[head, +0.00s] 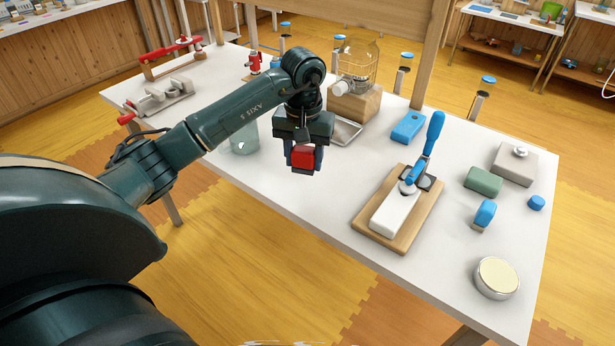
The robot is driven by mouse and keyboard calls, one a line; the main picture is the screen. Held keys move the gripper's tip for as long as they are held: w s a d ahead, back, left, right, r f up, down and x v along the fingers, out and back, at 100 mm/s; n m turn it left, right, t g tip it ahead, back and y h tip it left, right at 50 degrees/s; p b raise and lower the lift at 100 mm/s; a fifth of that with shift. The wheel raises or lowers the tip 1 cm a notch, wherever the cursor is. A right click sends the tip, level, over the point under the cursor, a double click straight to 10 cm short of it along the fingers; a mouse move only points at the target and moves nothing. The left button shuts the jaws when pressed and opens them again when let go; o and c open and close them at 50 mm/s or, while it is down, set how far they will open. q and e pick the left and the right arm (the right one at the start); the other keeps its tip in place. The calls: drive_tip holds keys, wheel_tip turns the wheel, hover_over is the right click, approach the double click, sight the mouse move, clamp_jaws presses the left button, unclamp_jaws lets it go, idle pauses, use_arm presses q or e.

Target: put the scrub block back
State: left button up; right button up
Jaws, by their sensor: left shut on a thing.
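My left gripper (304,160) hangs over the left-middle part of the white table, pointing down. It is shut on a small red block (304,156), which shows between dark fingers with blue sides and is held above the table top. I cannot tell for sure whether this red block is the scrub block. A green block (483,181) lies on the right part of the table, and a blue block (408,127) lies near the middle back. My right gripper is not in view.
A wooden board (411,228) holds a white block (396,212) and a blue-handled tool (433,135). A glass jar (244,136) stands behind my arm, and a metal tray (345,131) is near the gripper. A round tin (496,278) sits front right. The table's front-middle is clear.

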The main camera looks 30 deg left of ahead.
sight(304, 189)
use_arm(q)
drive_tip(key=shift+f, duration=2.95)
drive_tip(key=shift+f, duration=0.15)
drive_tip(key=o, duration=1)
drive_tip(key=shift+c, duration=0.2)
